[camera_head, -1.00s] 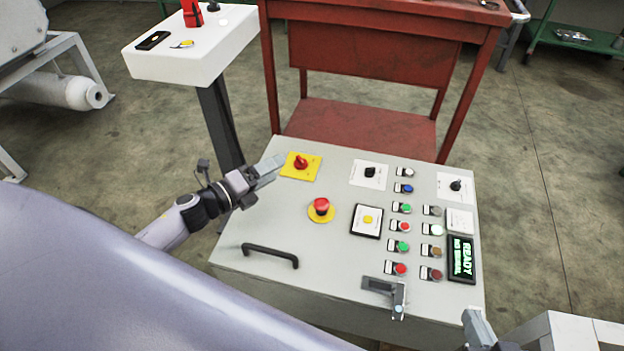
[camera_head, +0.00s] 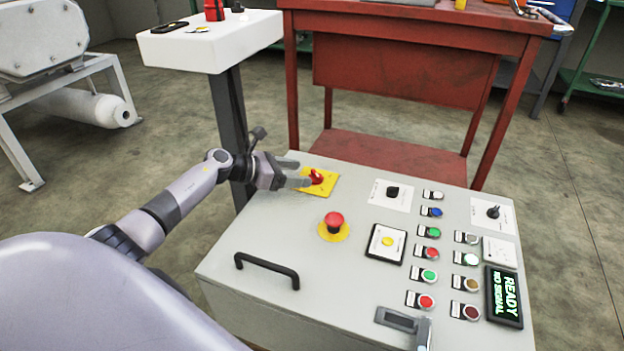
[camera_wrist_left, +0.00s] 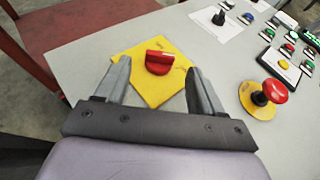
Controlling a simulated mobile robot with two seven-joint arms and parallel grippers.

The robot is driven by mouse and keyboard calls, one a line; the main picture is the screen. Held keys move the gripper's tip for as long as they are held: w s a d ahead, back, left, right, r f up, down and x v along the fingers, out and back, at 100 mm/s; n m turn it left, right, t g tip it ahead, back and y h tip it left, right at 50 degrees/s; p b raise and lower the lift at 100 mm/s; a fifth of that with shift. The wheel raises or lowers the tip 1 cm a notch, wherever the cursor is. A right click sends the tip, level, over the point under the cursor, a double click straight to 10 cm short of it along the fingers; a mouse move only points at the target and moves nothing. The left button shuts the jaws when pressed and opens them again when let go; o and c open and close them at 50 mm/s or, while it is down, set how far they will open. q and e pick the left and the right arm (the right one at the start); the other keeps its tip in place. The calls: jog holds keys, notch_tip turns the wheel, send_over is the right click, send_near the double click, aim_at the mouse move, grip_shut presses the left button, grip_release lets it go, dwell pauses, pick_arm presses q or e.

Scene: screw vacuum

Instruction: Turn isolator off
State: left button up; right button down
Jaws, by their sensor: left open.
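The isolator is a red rotary knob (camera_head: 316,176) on a yellow square plate (camera_head: 327,187), at the far left corner of the grey control panel. In the left wrist view the red knob (camera_wrist_left: 159,57) lies ahead of the fingertips, centred between them, its bar running roughly across the picture. My left gripper (camera_head: 300,173) is open; its fingers (camera_wrist_left: 155,78) are on either side of the near part of the yellow plate (camera_wrist_left: 150,85). I cannot tell whether they touch the plate. My right gripper is not clearly visible in the head view.
A red emergency button (camera_head: 333,221) on a yellow disc stands near the knob, close to the fingers' right side in the wrist view. A black handle (camera_head: 267,266), several buttons and a display (camera_head: 503,296) fill the panel. A red table (camera_head: 400,150) stands behind.

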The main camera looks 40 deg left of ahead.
aim_at(314, 174)
pick_arm(q)
jog(key=shift+b+x, duration=0.75)
jog(key=shift+x, duration=1.55)
jog(key=shift+r, duration=0.1)
jog(key=c, duration=1.1)
